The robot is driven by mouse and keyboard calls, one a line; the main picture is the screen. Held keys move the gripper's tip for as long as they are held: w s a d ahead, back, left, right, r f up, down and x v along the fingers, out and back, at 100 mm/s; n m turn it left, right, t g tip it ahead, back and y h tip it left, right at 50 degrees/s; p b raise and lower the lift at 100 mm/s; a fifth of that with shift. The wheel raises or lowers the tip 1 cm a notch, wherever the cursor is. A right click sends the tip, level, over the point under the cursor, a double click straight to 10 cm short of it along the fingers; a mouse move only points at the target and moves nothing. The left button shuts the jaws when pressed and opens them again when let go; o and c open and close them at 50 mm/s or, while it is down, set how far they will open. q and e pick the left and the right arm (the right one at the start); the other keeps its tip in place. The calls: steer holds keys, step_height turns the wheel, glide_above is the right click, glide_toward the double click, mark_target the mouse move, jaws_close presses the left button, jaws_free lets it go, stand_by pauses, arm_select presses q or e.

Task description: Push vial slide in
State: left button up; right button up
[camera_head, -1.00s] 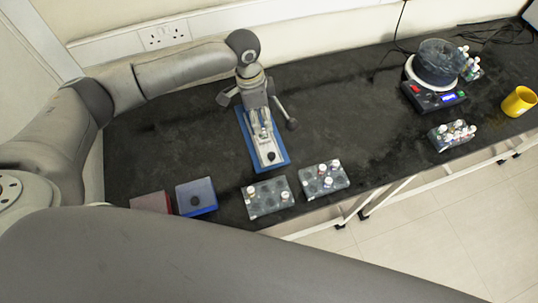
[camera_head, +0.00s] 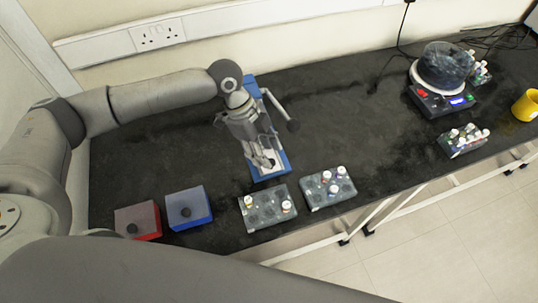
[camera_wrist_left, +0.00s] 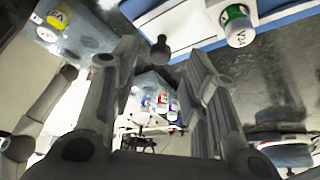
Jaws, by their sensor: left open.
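A blue-edged instrument with a white top (camera_head: 284,160) lies on the black bench in the head view. My left gripper (camera_head: 266,163) is over its front part, open and empty, and hides most of the white slide area. In the left wrist view, the instrument's white and blue edge (camera_wrist_left: 283,14) crosses the top. A dark knob (camera_wrist_left: 160,48) hangs there, between and beyond the open fingers of my left gripper (camera_wrist_left: 165,75). A green-capped vial labelled V24 (camera_wrist_left: 238,27) shows beside it. I cannot tell whether a finger touches the slide. My right gripper is not in view.
Two vial racks (camera_head: 268,207) (camera_head: 328,187) stand near the bench's front edge. Left of them are a blue box (camera_head: 188,207) and a red box (camera_head: 138,221). A hotplate with a bowl (camera_head: 440,75), another rack (camera_head: 463,141) and a yellow cup (camera_head: 526,105) are at the right.

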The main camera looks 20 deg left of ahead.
mark_target(271, 161)
arm_select(q)
steer(key=shift+x, duration=1.6)
steer(key=shift+c, duration=0.3)
jaws_close()
